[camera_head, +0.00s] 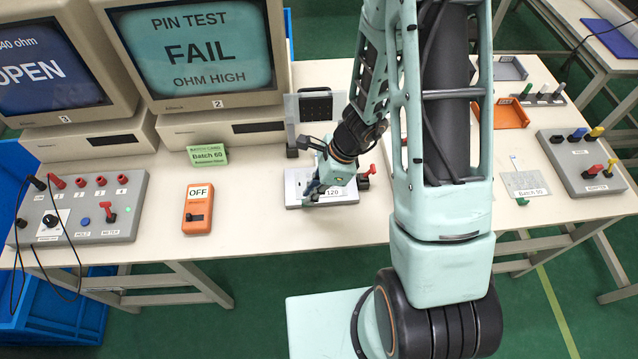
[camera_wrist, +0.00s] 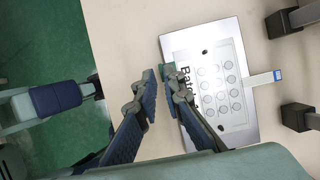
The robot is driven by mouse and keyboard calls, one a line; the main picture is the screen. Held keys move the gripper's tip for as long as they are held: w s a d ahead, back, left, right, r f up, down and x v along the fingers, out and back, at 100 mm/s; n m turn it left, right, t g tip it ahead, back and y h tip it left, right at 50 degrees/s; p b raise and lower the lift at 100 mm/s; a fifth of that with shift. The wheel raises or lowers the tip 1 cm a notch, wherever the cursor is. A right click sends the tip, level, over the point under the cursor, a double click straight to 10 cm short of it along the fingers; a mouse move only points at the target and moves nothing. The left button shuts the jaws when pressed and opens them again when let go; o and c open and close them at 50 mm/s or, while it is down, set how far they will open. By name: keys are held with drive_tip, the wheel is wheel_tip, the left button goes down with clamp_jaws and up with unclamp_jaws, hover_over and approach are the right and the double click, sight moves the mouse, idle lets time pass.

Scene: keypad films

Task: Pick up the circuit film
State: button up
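A clear film with several round pads, which looks like the circuit film (camera_wrist: 238,101), lies on a grey plate (camera_wrist: 212,38) in the wrist view. Its pale tail (camera_wrist: 262,78) with a blue end sticks out past the plate's edge. A label starting "Bat" is partly hidden by my right finger. My gripper (camera_wrist: 160,77) is open by a narrow gap at the plate's edge, with a small green piece beside the right fingertip; I cannot tell whether they touch. In the head view my gripper (camera_head: 322,191) is low over the plate (camera_head: 293,188), hiding much of it.
An orange meter (camera_head: 198,209) is left. A clear-panelled fixture (camera_head: 305,112) stands behind the plate. Dark blocks (camera_wrist: 283,22) flank the tail.

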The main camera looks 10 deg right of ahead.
drive_tip(key=x, duration=0.3)
drive_tip(key=shift+a+f, duration=0.1)
drive_tip(key=shift+f, duration=0.05)
clamp_jaws()
